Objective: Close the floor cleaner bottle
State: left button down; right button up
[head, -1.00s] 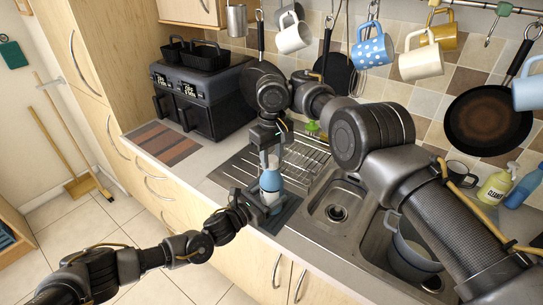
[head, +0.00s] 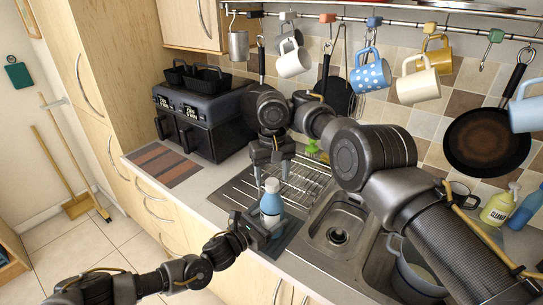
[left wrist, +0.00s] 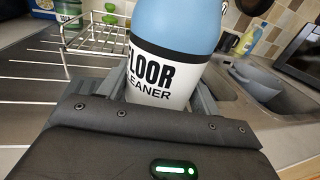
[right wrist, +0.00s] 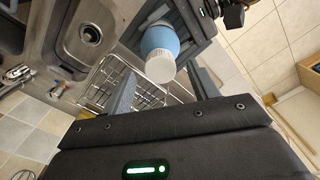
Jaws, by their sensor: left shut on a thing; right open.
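The floor cleaner bottle (head: 270,206) is light blue with a white cap (head: 272,185) on top. It stands upright at the counter's front edge, beside the drainboard. My left gripper (head: 256,230) is shut on its lower body; the label (left wrist: 155,82) shows between the fingers in the left wrist view. My right gripper (head: 271,158) is open and empty above the bottle. In the right wrist view the cap (right wrist: 160,67) faces the open fingers and is apart from them. Whether the cap is fully tight cannot be told.
A wire rack (head: 300,178) stands on the drainboard close behind the bottle. The sink (head: 340,228) is to the right, with a grey pot (head: 412,268) in its second basin. Mugs hang from the rail above. A black air fryer (head: 202,115) stands at the left.

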notch_tip(320, 180, up, 10)
jog(key=shift+r, duration=0.25)
pick_arm(q)
jog(key=shift+c, duration=1.2)
grip_release()
pick_arm(e)
notch_tip(320, 180, down, 3)
jog(key=b, duration=0.2)
jog(key=shift+b, duration=0.4)
pick_arm(q)
jog(key=v, duration=1)
jog(key=shift+s+a, duration=0.2)
jog(key=shift+a, duration=0.2)
